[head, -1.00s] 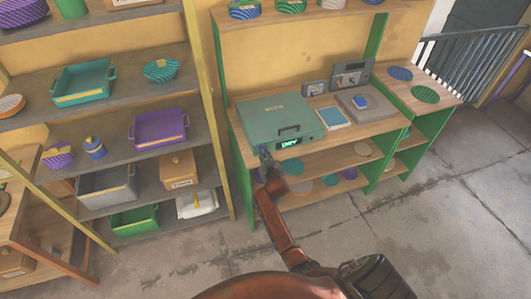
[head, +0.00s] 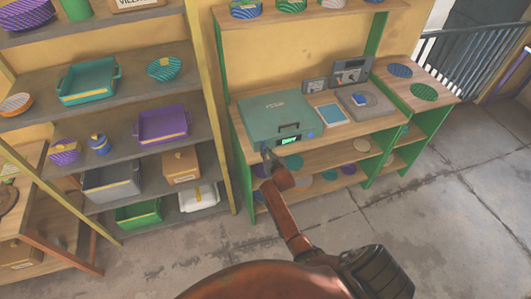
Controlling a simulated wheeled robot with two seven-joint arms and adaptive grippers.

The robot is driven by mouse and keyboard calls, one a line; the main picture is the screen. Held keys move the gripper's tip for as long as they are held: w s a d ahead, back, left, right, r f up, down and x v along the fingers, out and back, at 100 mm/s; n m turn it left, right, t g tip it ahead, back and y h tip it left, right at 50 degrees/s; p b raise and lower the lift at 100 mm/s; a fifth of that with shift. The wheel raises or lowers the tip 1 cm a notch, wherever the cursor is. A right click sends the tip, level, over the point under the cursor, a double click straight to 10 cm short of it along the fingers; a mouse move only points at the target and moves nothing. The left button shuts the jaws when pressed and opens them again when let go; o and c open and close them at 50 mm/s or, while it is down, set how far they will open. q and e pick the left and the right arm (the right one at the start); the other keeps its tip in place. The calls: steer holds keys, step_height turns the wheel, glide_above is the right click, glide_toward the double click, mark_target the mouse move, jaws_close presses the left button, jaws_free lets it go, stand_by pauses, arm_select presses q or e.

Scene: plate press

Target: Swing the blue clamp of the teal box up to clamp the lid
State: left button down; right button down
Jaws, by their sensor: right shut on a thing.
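The teal box (head: 272,113) sits on the green-framed wooden bench with its lid down. Its front carries a dark handle (head: 288,127) and a small lit green display (head: 289,140). A small blue spot (head: 311,135) shows at the right of the front; I cannot tell what part it is. My right gripper (head: 268,153) is at the box's front left corner, shut on a small part there, which I take to be the blue clamp. The fingers mostly hide that part, so its angle cannot be read. My left gripper is out of view.
A tablet-like panel (head: 328,115) and a grey device (head: 361,105) stand right of the box on the bench (head: 383,122). Below is a shelf with several round plates. A shelf rack with trays (head: 162,122) stands at the left. The floor in front is clear.

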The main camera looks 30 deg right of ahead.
steer(key=c, duration=2)
jaws_free()
steer(key=v, duration=1.2)
